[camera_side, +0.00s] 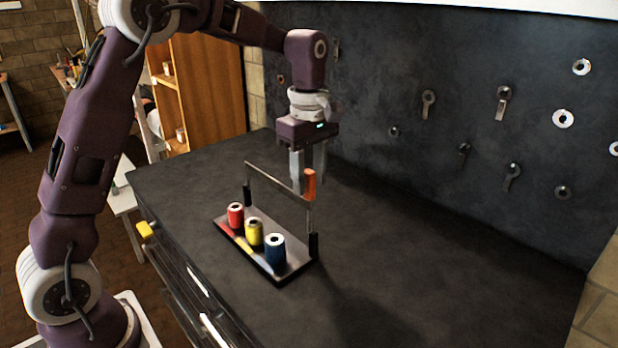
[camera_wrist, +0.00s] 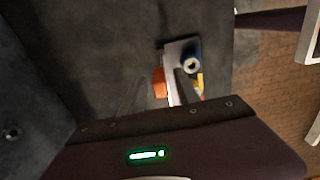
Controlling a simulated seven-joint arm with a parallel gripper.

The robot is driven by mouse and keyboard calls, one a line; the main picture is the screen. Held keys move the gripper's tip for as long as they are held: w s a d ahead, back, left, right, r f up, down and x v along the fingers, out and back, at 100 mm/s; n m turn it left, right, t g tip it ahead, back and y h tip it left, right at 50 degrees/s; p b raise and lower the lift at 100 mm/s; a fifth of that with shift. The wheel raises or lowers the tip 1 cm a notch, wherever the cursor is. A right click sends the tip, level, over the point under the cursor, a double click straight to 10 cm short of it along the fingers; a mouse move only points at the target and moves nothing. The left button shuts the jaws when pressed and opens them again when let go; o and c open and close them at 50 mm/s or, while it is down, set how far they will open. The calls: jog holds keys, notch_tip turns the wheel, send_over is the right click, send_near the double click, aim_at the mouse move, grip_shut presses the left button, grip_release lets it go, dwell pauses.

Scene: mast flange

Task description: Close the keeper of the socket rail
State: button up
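The socket rail (camera_side: 291,274) is a dark tray on the bench holding a red (camera_side: 236,216), a yellow (camera_side: 254,232) and a blue socket (camera_side: 275,251). Its keeper (camera_side: 275,183), a thin metal bar on two uprights, stands raised along the rail's far side, with an orange tab (camera_side: 310,186) near its right end. My gripper (camera_side: 308,178) points down at the tab, fingers apart on either side of it in the side view. Contact cannot be told. The wrist view shows the orange tab (camera_wrist: 159,83) and blue socket (camera_wrist: 191,65); the other sockets are mostly hidden.
A dark wall panel (camera_side: 450,140) with several hooks and rings stands behind the bench. The dark bench top (camera_side: 420,270) is clear to the right of the rail. A yellow object (camera_side: 145,229) sits at the bench's left edge.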

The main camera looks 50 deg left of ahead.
jog(key=shift+f, duration=0.1)
grip_shut()
dwell(1.4)
